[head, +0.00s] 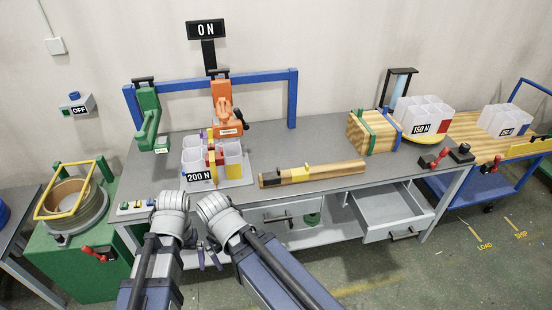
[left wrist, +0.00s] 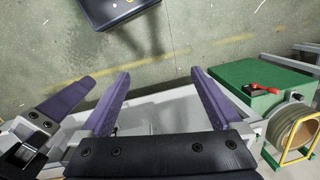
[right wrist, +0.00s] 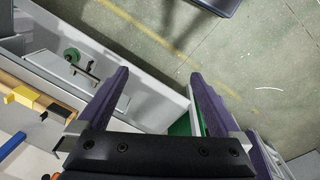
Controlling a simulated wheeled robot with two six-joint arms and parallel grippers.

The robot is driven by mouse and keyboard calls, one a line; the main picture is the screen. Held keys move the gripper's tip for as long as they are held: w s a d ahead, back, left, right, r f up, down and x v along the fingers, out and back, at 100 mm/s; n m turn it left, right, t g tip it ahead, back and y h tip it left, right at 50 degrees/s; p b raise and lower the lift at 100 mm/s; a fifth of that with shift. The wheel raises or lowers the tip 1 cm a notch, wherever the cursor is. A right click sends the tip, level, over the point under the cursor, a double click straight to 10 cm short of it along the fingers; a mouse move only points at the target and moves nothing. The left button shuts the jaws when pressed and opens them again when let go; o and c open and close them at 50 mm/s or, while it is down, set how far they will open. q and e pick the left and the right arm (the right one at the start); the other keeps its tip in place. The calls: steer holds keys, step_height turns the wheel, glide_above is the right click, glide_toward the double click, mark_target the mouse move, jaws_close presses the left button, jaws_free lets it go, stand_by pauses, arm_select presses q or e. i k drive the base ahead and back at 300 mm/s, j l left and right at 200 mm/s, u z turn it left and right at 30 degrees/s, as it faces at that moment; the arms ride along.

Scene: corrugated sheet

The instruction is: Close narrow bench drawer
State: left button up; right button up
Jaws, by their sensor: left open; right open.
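A grey bench drawer (head: 385,208) on the right side of the bench is pulled out, and its empty inside shows. A dark handle (head: 404,234) is on its front. Left of it a second grey drawer front (head: 264,215) with a dark handle (head: 278,219) sits under the bench top. It looks flush. My left gripper (head: 206,255) is in front of the bench's left part, away from both drawers. It is open and empty in the left wrist view (left wrist: 160,73). My right gripper (right wrist: 158,73) is open and empty close beside it. My forearm hides its fingers in the head view.
A wooden beam (head: 312,174) lies along the front of the bench top (head: 320,146). A green roll (head: 312,219) sits between the drawers. A green cabinet (head: 90,268) stands at left, a blue cart (head: 480,185) at right. The floor before the open drawer is clear.

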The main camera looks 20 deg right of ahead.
mark_target(382, 212)
steer(key=z, duration=2.05)
steer(key=i+j+z, duration=0.1)
steer(key=i+j, duration=0.25)
steer(key=i, duration=0.2)
